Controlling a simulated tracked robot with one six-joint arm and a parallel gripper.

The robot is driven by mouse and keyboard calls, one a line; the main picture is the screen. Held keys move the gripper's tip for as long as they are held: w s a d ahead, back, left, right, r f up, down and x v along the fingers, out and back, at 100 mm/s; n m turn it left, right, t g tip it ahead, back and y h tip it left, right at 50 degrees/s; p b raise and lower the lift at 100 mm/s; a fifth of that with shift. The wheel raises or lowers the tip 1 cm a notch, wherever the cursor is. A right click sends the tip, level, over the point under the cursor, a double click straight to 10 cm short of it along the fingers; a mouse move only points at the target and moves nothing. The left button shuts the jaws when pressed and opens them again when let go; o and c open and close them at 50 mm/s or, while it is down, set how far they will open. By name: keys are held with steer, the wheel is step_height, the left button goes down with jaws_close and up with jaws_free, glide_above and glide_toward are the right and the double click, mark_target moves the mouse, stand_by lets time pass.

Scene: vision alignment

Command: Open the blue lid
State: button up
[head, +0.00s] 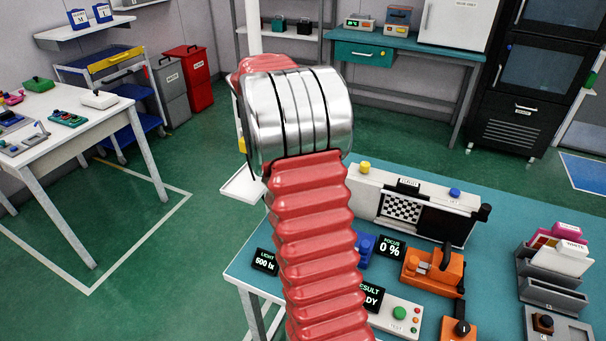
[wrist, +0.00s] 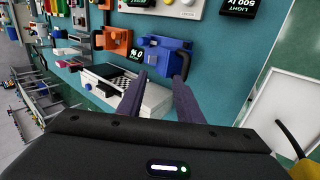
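A blue box-like fixture (wrist: 165,58) with a dark handle on its right side stands on the teal bench in the wrist view; I take its top for the blue lid, which looks shut. In the head view only a small blue part (head: 366,246) shows beside my red arm, which hides the rest. My gripper (wrist: 159,80) is in the wrist view, its two dark fingers spread apart with nothing between them. The fingertips point at the near side of the blue fixture; I cannot tell whether they touch it. In the head view the gripper is hidden behind my arm.
An orange fixture (head: 432,269) with a black handle stands beside the blue one. A white unit with a checkered panel (head: 401,208) lies behind, and a FOCUS display (head: 391,248) stands near. A control box with a green button (head: 399,314) and a grey rack (head: 553,280) share the bench.

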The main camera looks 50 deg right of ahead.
steer(key=shift+c, duration=0.5)
steer(key=shift+a, duration=0.2)
steer(key=shift+c, duration=0.9)
steer(key=shift+w+a+r, duration=0.1)
steer(key=shift+a+r, duration=0.15)
steer(key=shift+a, duration=0.05)
steer(key=shift+c, duration=0.7)
steer(key=a+r+n, duration=0.1)
steer(key=a, duration=0.1)
steer(key=a+r+n+t, duration=0.1)
steer(key=a, duration=0.1)
steer(key=a+t, duration=0.1)
steer(key=a, duration=0.1)
steer(key=shift+a+r+n, duration=0.2)
steer(key=shift+r+n, duration=0.2)
jaws_close()
steer(key=s+a+n+t+y, duration=0.1)
steer(key=s+a+n+t, duration=0.4)
steer(key=a, duration=0.8)
steer(key=s+a+n+t+y, duration=0.1)
steer(key=s+a+n+t, duration=0.4)
steer(key=a, duration=0.8)
steer(key=shift+s+a+r+n, duration=0.15)
steer(key=shift+s+r+n, duration=0.1)
steer(key=shift+s+n, duration=0.4)
